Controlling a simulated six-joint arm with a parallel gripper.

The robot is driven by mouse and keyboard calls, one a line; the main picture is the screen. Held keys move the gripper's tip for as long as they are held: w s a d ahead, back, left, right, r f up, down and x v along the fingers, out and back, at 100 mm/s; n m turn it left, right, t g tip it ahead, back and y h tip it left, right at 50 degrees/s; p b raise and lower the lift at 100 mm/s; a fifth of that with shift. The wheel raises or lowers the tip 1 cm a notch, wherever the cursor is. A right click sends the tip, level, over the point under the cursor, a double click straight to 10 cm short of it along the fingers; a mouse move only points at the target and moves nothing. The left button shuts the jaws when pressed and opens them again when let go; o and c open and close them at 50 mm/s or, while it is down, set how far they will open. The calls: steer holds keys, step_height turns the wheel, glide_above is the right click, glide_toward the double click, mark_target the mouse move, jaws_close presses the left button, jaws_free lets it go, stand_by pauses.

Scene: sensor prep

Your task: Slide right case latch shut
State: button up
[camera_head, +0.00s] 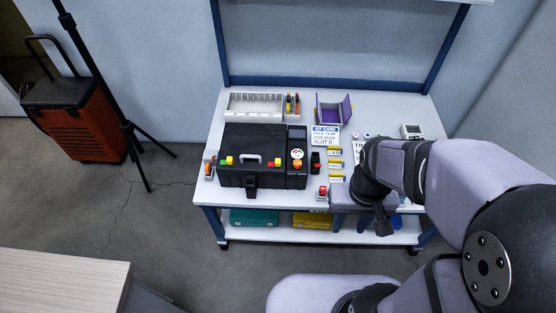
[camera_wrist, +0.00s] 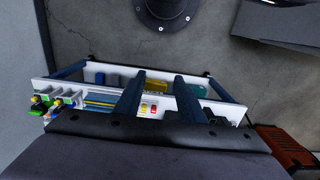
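The black case (camera_head: 252,152) sits closed on the left half of the workbench, with a light handle on it. Its right latch (camera_head: 275,162) shows as a small red and yellow piece right of the handle. Whether either latch is slid shut is too small to tell. My gripper (camera_head: 350,225) is at the bench's front edge, right of the case and clear of it. In the wrist view my gripper (camera_wrist: 158,98) has its two fingers apart with nothing held between them. The case is not clearly visible there.
Yellow labels (camera_head: 335,165), a kit card (camera_head: 325,136) and a small red item (camera_head: 322,191) lie between case and gripper. A grey tray (camera_head: 253,106) and an open purple box (camera_head: 334,110) stand behind. Bins (camera_head: 254,217) fill the lower shelf.

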steer(key=shift+o, duration=0.4)
steer(key=m+y+b, duration=0.5)
steer(key=m+b, duration=0.6)
steer(key=m, duration=0.7)
glide_toward(278, 160)
steer(key=shift+h, duration=0.3)
steer(key=shift+p+x, duration=0.55)
steer(key=shift+x, duration=3.5)
steer(key=shift+s+a, duration=0.1)
steer(key=shift+a, duration=0.1)
